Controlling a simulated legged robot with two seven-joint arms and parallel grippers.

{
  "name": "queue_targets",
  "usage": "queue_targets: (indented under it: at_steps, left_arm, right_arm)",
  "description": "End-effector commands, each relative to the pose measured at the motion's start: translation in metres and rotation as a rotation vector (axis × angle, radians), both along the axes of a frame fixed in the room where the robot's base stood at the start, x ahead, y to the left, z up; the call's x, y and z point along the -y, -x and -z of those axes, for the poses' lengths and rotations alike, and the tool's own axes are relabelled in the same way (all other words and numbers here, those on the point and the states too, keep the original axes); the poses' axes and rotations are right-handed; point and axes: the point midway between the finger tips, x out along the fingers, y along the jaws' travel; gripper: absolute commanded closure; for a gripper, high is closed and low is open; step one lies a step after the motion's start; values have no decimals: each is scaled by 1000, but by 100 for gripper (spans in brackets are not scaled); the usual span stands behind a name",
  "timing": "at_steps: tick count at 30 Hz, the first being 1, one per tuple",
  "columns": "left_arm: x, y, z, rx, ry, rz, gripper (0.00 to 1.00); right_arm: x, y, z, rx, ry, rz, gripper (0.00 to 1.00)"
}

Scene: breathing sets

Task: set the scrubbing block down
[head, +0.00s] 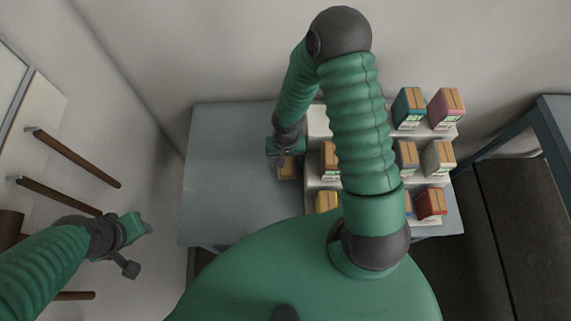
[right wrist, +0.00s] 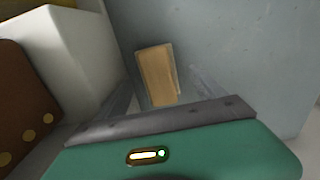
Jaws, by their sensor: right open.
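The scrubbing block (head: 287,168) is a small tan block on the grey table (head: 225,170), just left of the white stepped rack. In the right wrist view the block (right wrist: 157,76) lies on the grey surface beyond the gripper's palm, between the two fingers. My right gripper (head: 286,158) is open above the block, and the fingers (right wrist: 160,88) show as blurred shapes on either side of it.
The white stepped rack (head: 436,163) holds several coloured boxes and is partly hidden by my right arm. In the wrist view, its white side (right wrist: 80,60) is close on the left. Brown pegs (head: 75,157) stick out at the left. The table's left part is clear.

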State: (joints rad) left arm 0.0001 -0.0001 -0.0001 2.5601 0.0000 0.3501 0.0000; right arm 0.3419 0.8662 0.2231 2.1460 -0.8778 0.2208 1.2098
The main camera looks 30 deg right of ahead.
Motion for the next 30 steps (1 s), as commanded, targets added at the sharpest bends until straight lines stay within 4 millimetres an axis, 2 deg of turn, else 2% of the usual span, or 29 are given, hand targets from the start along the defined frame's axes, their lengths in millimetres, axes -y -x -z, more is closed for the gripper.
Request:
queue_targets:
  at_steps: [1, 4, 11, 12, 27, 28, 30]
  left_arm:
    - [0, 0, -1, 0, 0, 0, 64]
    - [0, 0, 0, 0, 0, 0, 64]
    - [0, 0, 0, 0, 0, 0, 64]
    - [0, 0, 0, 0, 0, 0, 64]
    - [0, 0, 0, 0, 0, 0, 64]
    - [0, 0, 0, 0, 0, 0, 64]
    - [0, 0, 0, 0, 0, 0, 64]
  right_arm:
    - [-1, 1, 9, -3, -1, -3, 20]
    - [-1, 0, 21, -1, -1, -2, 20]
    - [0, 0, 23, 1, 1, 0, 20]
    - [0, 0, 23, 1, 1, 0, 29]
    - [0, -1, 23, 1, 0, 0, 94]
    - [0, -1, 23, 1, 0, 0, 97]
    - [0, -1, 23, 1, 0, 0, 97]
